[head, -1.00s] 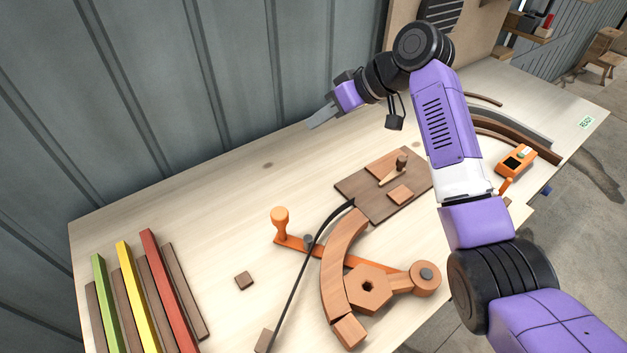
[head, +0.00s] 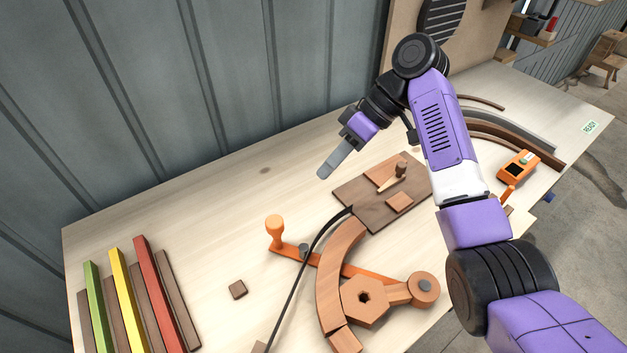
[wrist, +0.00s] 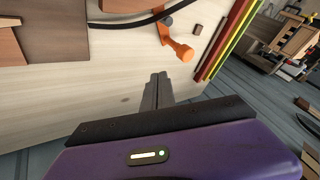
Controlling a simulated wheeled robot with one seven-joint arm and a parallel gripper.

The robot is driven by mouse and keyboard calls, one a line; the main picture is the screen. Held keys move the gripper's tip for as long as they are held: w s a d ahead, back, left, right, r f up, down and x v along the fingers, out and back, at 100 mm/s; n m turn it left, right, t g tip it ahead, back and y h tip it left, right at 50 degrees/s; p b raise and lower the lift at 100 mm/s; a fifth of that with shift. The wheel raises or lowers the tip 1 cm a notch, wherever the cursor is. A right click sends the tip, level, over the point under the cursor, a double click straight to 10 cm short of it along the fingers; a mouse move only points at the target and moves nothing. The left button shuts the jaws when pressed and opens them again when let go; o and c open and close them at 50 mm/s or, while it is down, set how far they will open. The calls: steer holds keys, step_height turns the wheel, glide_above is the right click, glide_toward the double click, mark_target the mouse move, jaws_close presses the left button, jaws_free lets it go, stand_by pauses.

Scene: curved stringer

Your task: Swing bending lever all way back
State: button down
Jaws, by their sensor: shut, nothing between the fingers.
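The orange bending lever (head: 345,268) runs from a pivot by the wooden hex block (head: 364,299) to an upright orange knob (head: 275,229) at its left end. A dark roller (head: 303,250) on the lever touches or nearly touches the thin dark strip (head: 293,290), which bends only at its upper part around the curved wooden form (head: 335,270). My gripper (head: 325,172) is shut and empty, above the table behind the knob, apart from it. In the wrist view the closed fingertips (wrist: 160,78) point toward the table, with the knob (wrist: 184,52) just beyond and right.
A dark board (head: 350,203) with a small mallet (head: 400,168) lies right of the knob. Green, yellow and red bars (head: 160,290) stand at the left. A small brown block (head: 237,289) sits left of the lever. Curved strips (head: 515,135) and an orange device (head: 517,165) lie at the right.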

steer(key=s+a+f+p, duration=0.2)
steer(key=s+a+f, duration=0.2)
steer(key=a+f, duration=0.3)
steer(key=shift+s+a+p, duration=0.25)
steer(key=shift+s+p, duration=0.05)
steer(key=shift+p, duration=0.1)
